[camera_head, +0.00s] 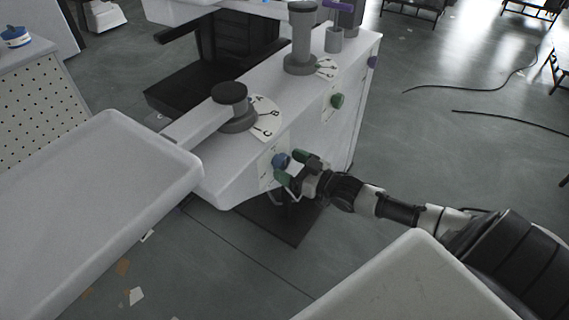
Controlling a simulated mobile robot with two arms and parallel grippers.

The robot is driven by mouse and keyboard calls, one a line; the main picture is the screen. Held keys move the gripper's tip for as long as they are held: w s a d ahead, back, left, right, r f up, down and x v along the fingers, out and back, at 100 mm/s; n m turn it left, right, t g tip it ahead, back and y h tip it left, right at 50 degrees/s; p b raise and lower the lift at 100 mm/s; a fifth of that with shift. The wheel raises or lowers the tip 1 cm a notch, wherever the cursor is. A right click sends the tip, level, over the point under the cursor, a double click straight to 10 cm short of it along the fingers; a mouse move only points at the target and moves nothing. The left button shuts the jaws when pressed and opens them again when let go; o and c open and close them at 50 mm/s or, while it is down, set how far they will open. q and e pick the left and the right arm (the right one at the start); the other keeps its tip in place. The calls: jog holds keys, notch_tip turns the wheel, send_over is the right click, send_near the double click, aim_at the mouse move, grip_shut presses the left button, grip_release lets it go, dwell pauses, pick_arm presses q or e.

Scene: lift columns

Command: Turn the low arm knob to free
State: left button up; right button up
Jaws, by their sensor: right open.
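A blue knob (281,159) sits on a pale plate low on the front face of the white cabinet (215,190). It is below the low arm (192,128), which comes from a grey column with a black cap (230,93). A dial marked A, B, C (266,118) lies at the column's foot. My right gripper (298,169) has green-padded fingers, open right in front of the blue knob. It partly hides the knob and plate, so I cannot read the knob's setting or tell whether the fingers touch it. My left gripper is not in view.
A taller grey column (302,40) stands behind. The low arm bears a large white tray (95,200) at left. Cables (480,90) lie on the floor at right.

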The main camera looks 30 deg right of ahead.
jog(key=shift+x, duration=0.85)
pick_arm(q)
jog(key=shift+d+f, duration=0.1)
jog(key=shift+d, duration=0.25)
pick_arm(e)
jog(key=shift+w+a, duration=0.1)
jog(key=c, duration=0.9)
